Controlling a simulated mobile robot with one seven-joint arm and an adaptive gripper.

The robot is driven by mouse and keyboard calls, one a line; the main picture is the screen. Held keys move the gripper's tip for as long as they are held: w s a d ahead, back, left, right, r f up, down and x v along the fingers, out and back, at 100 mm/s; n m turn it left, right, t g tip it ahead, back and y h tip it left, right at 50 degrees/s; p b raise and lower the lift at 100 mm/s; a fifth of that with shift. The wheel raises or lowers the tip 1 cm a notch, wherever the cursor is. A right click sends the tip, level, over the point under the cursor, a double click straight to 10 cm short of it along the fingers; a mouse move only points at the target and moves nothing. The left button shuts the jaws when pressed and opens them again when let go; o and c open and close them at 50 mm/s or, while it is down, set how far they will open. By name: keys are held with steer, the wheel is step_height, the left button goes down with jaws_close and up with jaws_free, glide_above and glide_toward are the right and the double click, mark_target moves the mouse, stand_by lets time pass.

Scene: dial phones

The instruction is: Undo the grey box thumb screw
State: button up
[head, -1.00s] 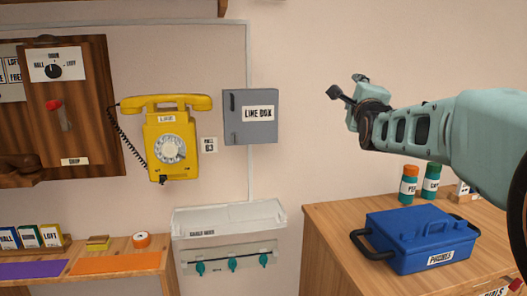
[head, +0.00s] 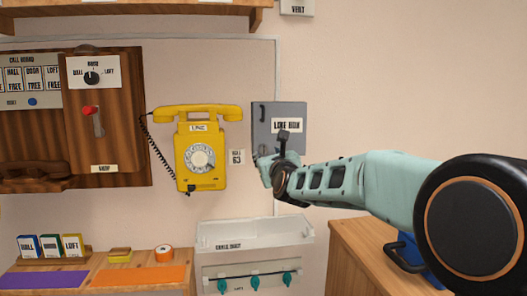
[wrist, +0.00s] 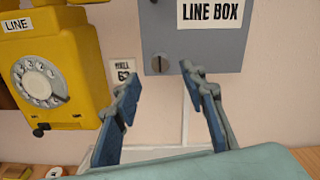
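The grey box (head: 266,120), labelled LINE BOX, hangs on the wall to the right of the yellow phone. It also shows at the top of the wrist view (wrist: 176,45). A round slotted thumb screw (wrist: 160,63) sits near its lower left corner. My gripper (wrist: 160,84) is open and empty, its two blue-padded fingers apart. In the wrist view the screw appears between and just beyond the fingertips, apart from them. In the head view my gripper (head: 266,158) covers the box's lower part, so the screw is hidden there.
The yellow dial phone (head: 201,150) hangs close left of the box, with a small number card (head: 237,157) between them. A white wall tray (head: 262,235) with teal hooks is below. A wooden cabinet (head: 345,262) with a blue case stands lower right.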

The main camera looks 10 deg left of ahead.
mark_target(264, 149)
steer(key=x, duration=0.6)
steer(key=shift+w+p, duration=0.25)
steer(key=shift+p, duration=0.1)
steer(key=shift+c, duration=0.7)
jaws_close()
